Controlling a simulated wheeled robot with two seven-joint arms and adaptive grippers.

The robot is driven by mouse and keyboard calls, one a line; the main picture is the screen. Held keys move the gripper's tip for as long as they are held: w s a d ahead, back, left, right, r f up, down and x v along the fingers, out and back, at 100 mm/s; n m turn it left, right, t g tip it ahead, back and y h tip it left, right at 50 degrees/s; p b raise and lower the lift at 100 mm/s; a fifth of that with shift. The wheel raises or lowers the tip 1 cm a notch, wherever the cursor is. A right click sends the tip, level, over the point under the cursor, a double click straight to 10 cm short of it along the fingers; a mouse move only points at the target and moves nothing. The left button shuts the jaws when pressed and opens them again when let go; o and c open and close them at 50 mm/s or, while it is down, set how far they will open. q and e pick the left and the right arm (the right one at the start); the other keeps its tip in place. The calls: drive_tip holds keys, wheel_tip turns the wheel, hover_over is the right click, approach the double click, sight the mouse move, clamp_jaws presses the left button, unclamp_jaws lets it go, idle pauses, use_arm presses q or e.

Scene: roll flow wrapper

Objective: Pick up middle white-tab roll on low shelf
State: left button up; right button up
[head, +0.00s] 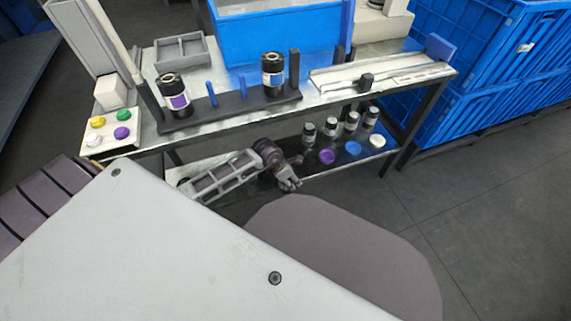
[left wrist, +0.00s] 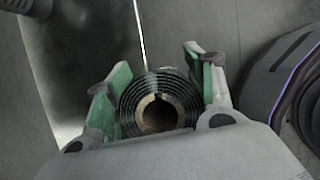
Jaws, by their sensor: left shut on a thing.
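My left gripper (head: 289,183) is by the front edge of the low shelf (head: 335,165), left of the discs. In the left wrist view its green-padded fingers (left wrist: 155,85) are shut around a dark, ring-layered roll (left wrist: 160,100) with a brown, notched hollow core. No white tab shows on this roll from here, and I cannot make the roll out in the head view. On the low shelf stand several dark rolls with pale labels: one at the left (head: 309,133), others in the middle (head: 331,127) and (head: 351,123), and one at the right (head: 371,117). My right gripper is not in view.
A purple disc (head: 327,157), a blue disc (head: 353,148) and a white disc (head: 377,141) lie at the shelf front. The upper table holds two black rolls (head: 173,93) and (head: 272,70) on a black rack (head: 235,106).

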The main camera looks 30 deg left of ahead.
use_arm(q)
drive_tip(key=s+d+p, duration=0.1)
drive_tip(key=s+d, duration=0.3)
drive_tip(key=d, duration=0.1)
drive_tip(key=shift+s+d, duration=0.25)
drive_tip(key=shift+s, duration=0.1)
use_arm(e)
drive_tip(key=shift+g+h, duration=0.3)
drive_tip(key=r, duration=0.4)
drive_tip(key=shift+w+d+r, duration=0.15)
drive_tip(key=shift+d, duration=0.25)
